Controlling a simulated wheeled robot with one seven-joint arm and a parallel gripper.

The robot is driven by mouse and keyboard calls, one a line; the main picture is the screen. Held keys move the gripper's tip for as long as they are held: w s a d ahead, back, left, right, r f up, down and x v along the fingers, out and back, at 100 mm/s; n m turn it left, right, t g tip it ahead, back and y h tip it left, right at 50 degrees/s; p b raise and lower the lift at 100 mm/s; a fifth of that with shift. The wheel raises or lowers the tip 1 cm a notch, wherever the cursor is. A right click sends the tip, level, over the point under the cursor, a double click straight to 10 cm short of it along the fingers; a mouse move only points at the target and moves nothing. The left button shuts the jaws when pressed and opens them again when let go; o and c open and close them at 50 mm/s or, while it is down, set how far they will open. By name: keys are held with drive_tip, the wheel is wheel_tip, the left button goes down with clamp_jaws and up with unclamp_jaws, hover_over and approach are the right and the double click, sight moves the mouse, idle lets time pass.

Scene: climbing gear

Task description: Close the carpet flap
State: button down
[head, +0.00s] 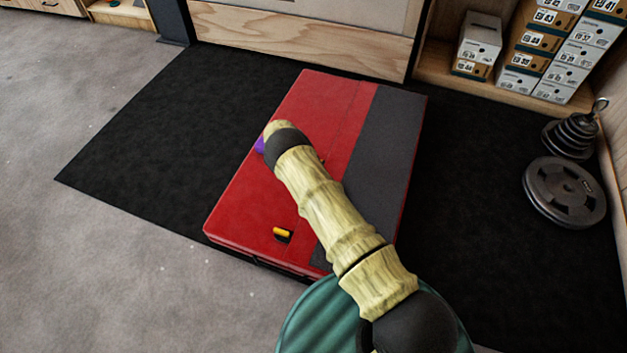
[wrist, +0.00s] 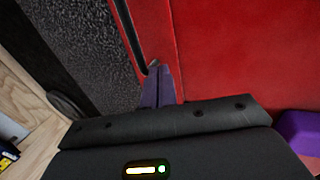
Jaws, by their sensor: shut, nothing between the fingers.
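The red pad (head: 318,110) lies flat on the black mat. A dark grey carpet panel (head: 385,130) runs along its right side and looks flat in the head view; my arm hides part of it. In the wrist view, speckled dark grey carpet (wrist: 85,45) lies left of the red surface (wrist: 230,55), with a black strip or gap between them. My gripper (wrist: 155,70) has its purple fingers together and empty, over the red surface beside that black strip. Whether the fingertips touch it I cannot tell. In the head view my arm hides the fingertips.
A yellow and black tab (head: 283,234) sits on the pad's near part. Weight plates (head: 565,192) lie at the right, and shoe boxes (head: 545,45) stand on a wooden shelf at the back right. The black mat (head: 150,150) left of the pad is clear.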

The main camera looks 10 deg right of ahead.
drive_tip(key=a+f+p+v, duration=0.1)
drive_tip(key=p+v, duration=0.3)
drive_tip(key=v, duration=0.9)
drive_tip(key=shift+w+a+p, duration=0.4)
drive_tip(key=shift+a, duration=0.1)
drive_tip(key=shift+r, duration=0.1)
